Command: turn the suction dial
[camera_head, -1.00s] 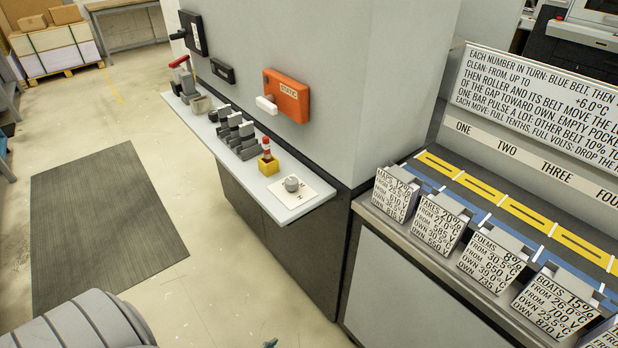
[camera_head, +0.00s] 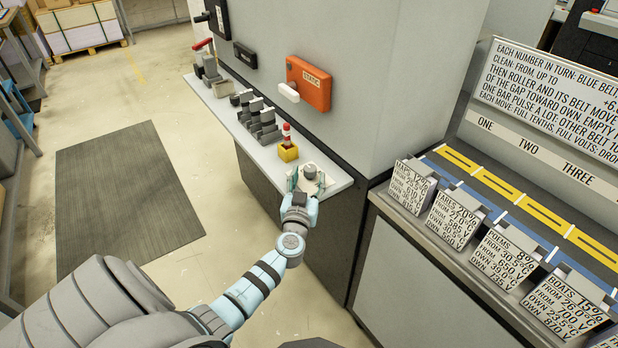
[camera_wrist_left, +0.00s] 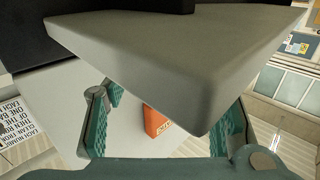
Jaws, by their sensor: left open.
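The suction dial (camera_head: 309,170) is a small pale grey knob on a light plate near the right end of the narrow shelf (camera_head: 338,181). My left gripper (camera_head: 306,183) is at the dial, its open teal fingers on either side of it. I cannot tell whether they touch it. In the left wrist view the open left fingers (camera_wrist_left: 172,135) show left and right. A large pale grey shape with a rounded edge fills much of that view; I cannot tell what it is. My right gripper is not in view.
A yellow block with a red and white post (camera_head: 288,150) stands just left of the dial. Several grey levers (camera_head: 258,115) line the shelf farther left. An orange STATIC box (camera_head: 308,84) with a white handle hangs on the wall above. Sloped cards (camera_head: 411,187) stand at the right.

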